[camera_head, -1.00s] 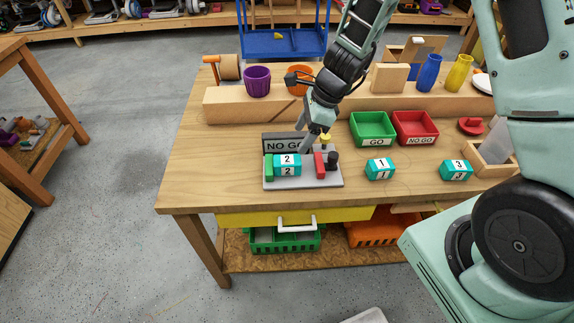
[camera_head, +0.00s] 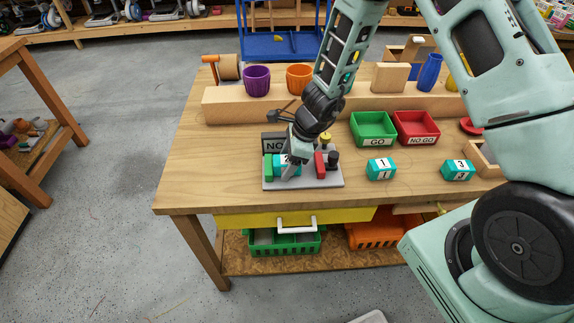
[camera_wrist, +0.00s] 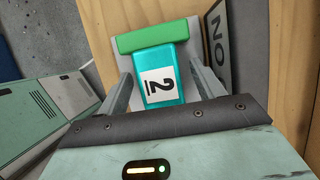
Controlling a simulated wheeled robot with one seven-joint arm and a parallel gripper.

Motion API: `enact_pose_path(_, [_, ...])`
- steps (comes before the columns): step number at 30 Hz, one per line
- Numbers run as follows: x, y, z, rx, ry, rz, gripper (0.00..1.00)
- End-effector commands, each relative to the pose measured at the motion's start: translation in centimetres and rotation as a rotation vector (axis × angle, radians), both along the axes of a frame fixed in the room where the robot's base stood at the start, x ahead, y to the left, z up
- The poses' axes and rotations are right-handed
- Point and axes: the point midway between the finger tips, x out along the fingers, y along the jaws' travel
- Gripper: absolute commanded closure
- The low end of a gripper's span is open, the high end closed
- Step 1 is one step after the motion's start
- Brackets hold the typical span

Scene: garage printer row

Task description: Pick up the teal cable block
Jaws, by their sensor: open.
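A teal block labelled 2 (camera_wrist: 160,92) sits on a grey fixture plate (camera_head: 330,182) against a green stop (camera_wrist: 158,36). In the head view this block (camera_head: 278,170) is partly hidden by my gripper (camera_head: 291,168). In the wrist view my gripper (camera_wrist: 155,90) is open, with one finger on each side of the block. I cannot tell whether the fingers touch it. Two other teal blocks, labelled 1 (camera_head: 381,170) and 3 (camera_head: 458,170), stand on the table to the right.
A green GO bin (camera_head: 374,129) and a red NO GO bin (camera_head: 417,127) are behind. Bare tabletop (camera_head: 215,165) lies left.

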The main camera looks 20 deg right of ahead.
Motion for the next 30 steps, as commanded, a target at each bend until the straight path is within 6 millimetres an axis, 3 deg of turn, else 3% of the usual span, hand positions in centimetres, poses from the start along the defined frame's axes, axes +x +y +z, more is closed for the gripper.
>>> enact_pose_path(2, [0.0, 0.0, 0.1, 0.000, 0.000, 0.000, 0.33])
enact_pose_path(3, [0.0, 0.0, 0.1, 0.000, 0.000, 0.000, 0.38])
enact_pose_path(8, [0.0, 0.0, 0.1, 0.000, 0.000, 0.000, 0.82])
enact_pose_path(19, [0.0, 0.0, 1.0, 0.000, -0.003, 0.002, 0.86])
enact_pose_path(30, [0.1, 0.0, 7.8, 0.000, -0.005, 0.003, 0.86])
